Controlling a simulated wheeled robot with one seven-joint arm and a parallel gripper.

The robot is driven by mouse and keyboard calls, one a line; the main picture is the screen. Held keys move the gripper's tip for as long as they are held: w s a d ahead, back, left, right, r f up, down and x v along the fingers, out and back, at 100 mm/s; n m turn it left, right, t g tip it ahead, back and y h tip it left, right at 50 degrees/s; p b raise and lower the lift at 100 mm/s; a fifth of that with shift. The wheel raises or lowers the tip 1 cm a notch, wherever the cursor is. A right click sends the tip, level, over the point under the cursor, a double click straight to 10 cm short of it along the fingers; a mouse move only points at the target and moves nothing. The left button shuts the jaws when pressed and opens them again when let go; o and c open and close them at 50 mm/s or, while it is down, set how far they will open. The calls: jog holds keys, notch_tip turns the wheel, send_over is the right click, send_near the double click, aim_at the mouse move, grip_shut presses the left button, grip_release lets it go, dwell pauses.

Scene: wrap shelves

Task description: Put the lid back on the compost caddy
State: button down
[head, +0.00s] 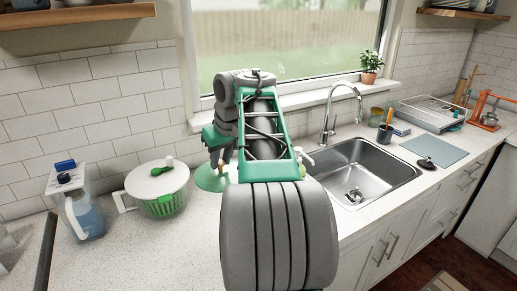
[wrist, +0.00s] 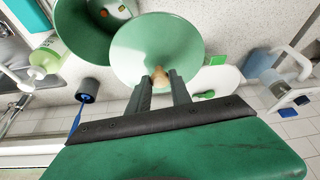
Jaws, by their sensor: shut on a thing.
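The lid is a round, light green disc with a small wooden knob. In the wrist view the lid (wrist: 150,45) is held by its knob between the fingertips of my gripper (wrist: 160,78), which is shut on it. The compost caddy (wrist: 68,28) is a green, open-topped tub at the upper left of the wrist view, with a few scraps inside. The lid appears beside the caddy and overlaps part of its rim in the picture. In the head view the lid (head: 210,180) shows left of my arm, below my gripper (head: 222,158). My arm hides the caddy there.
A salad spinner (head: 165,203) stands left of the lid, and a water pitcher (head: 85,215) further left. The sink (head: 365,170) and its faucet (head: 327,125) are right of my arm. A dark cup with a blue brush (wrist: 87,88) and a soap bottle (wrist: 45,62) stand near the caddy.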

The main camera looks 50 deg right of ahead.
jog(key=s+d+r, duration=0.2)
jog(key=s+d, duration=0.4)
jog(key=d, duration=0.3)
notch_tip(320, 180, down, 6)
jog(key=b, duration=0.6)
jog(key=shift+f+m, duration=0.25)
jog(key=shift+m, duration=0.05)
jog(key=shift+s+a, duration=0.1)
jog(key=shift+s, duration=0.1)
jog(key=shift+f, duration=0.15)
dwell(1.2)
jog(key=c, duration=1.1)
grip_release()
jog(key=shift+o, duration=0.5)
